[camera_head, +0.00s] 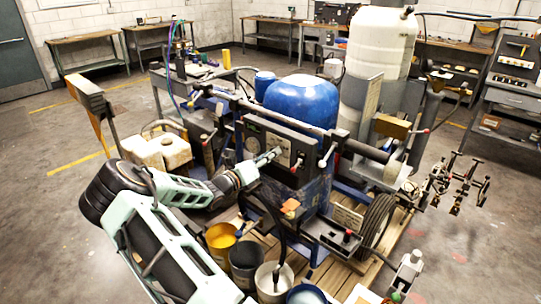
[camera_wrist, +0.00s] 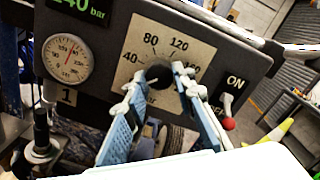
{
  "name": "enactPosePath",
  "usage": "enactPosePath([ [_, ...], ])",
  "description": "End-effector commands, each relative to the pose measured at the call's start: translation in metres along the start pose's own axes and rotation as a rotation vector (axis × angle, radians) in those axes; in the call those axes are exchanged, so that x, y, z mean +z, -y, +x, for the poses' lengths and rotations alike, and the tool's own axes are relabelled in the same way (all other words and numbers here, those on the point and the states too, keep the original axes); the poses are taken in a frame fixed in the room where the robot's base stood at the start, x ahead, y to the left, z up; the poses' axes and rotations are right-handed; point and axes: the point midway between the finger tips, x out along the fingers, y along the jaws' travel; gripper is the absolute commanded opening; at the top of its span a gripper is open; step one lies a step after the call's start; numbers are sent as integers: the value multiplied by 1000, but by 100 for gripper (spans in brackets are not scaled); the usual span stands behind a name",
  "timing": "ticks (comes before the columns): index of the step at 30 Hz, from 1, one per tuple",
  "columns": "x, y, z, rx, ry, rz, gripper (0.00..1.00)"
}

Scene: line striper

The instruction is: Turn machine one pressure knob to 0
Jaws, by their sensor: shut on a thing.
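The machine one pressure knob (camera_wrist: 158,74) is a dark round knob on a pale dial plate (camera_wrist: 167,42) marked 40, 80, 120 and 160. The plate sits on a dark control panel (camera_wrist: 108,50) with a "1" label. My gripper (camera_wrist: 156,80) has its two blue-and-white fingers on either side of the knob and is shut on it. The fingers hide the lower part of the dial, including any 0 mark. In the head view my gripper (camera_head: 272,156) reaches the panel front (camera_head: 298,147).
A round gauge (camera_wrist: 68,58) and a green display reading about 240 bar (camera_wrist: 82,10) are left of the dial. An ON/OFF switch with a red tip (camera_wrist: 228,123) is close on the right. Paint buckets (camera_head: 244,262) stand below my arm.

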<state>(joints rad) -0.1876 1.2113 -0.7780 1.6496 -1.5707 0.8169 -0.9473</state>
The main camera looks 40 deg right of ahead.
Motion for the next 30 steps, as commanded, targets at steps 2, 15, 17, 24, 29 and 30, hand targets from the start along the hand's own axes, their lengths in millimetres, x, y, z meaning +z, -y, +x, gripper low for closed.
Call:
enactPosePath([
  [2, 0, 0, 0, -1, 1, -1, 0],
  [15, 0, 0, -1, 0, 1, 0, 42],
  [17, 1, 0, -4, 1, 1, 0, 42],
  [24, 1, -2, -44, 4, 2, 0, 42],
  [29, 1, -1, -78, 3, 2, 1, 42],
  [30, 1, -1, -86, 3, 1, 1, 42],
])
